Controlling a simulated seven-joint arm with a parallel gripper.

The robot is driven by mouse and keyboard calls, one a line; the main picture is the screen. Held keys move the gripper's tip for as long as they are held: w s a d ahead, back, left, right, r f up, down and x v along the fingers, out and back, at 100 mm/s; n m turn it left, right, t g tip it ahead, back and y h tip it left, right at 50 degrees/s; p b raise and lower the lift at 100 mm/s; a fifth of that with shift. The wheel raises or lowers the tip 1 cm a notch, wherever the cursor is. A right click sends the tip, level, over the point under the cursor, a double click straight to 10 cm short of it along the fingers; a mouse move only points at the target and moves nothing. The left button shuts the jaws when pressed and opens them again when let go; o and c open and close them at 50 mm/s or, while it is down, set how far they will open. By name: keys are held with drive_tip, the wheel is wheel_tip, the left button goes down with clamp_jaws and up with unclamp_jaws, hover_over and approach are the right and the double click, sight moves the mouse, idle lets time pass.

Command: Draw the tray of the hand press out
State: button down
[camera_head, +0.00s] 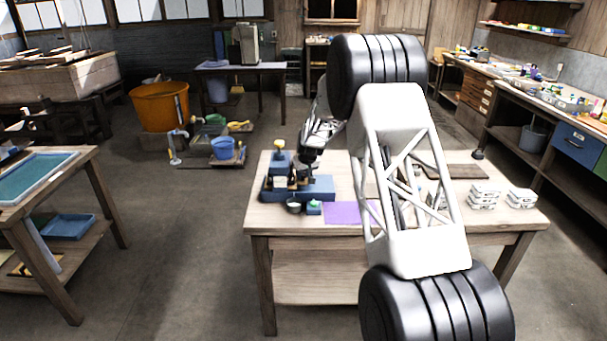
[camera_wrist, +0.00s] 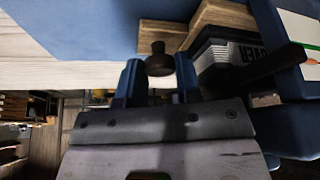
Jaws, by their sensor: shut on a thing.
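The blue hand press (camera_head: 278,166) stands at the left end of the wooden table, on a blue base (camera_head: 318,190). In the wrist view, what appears to be its tray (camera_wrist: 222,18) shows as a light wooden edge beside a black block with pale raised letters (camera_wrist: 232,55). A dark round knob (camera_wrist: 159,60) stands at the wooden edge. My gripper (camera_wrist: 159,78) has its two blue fingers on either side of this knob and is shut on it. In the head view my gripper (camera_head: 308,158) is over the press and the tray is hard to make out.
A dark bar (camera_wrist: 265,70) crosses beside the lettered block. A small metal pot (camera_head: 293,207) and a purple sheet (camera_head: 346,213) lie at the table's front. White stacks (camera_head: 485,197) stand at the right. My arm hides the middle of the table.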

drive_tip(key=d, duration=1.3)
drive_tip(key=c, duration=1.1)
unclamp_jaws()
drive_tip(key=shift+r, duration=0.15)
drive_tip(key=v, duration=0.7)
drive_tip(key=shift+s+r, duration=0.15)
drive_tip(key=shift+r, duration=0.1)
